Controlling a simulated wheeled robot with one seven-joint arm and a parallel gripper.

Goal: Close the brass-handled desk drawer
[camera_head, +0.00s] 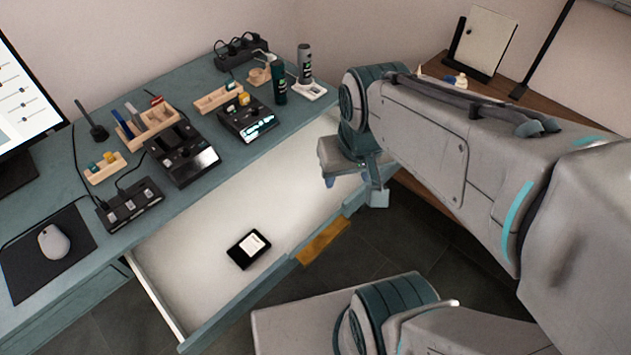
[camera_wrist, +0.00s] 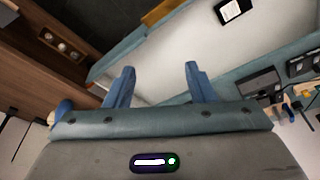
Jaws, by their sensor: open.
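The desk drawer (camera_head: 190,262) stands pulled out from under the teal desk (camera_head: 85,215), with its white inside showing. Its brass handle (camera_head: 324,241) is on the outer face of the teal front panel. The handle also shows at the top of the wrist view (camera_wrist: 160,12). A small black box with a white label (camera_head: 249,249) lies in the drawer; it also shows in the wrist view (camera_wrist: 232,10). My gripper (camera_head: 358,190) is near the right end of the drawer. In the wrist view its two blue fingers (camera_wrist: 159,80) are apart with nothing between them.
Chargers (camera_head: 182,153), wooden trays, bottles, a mouse (camera_head: 53,242) and a monitor crowd the desktop. A wooden unit (camera_head: 432,75) stands right of the desk, close to my arm. Dark floor (camera_head: 400,250) lies open in front of the drawer.

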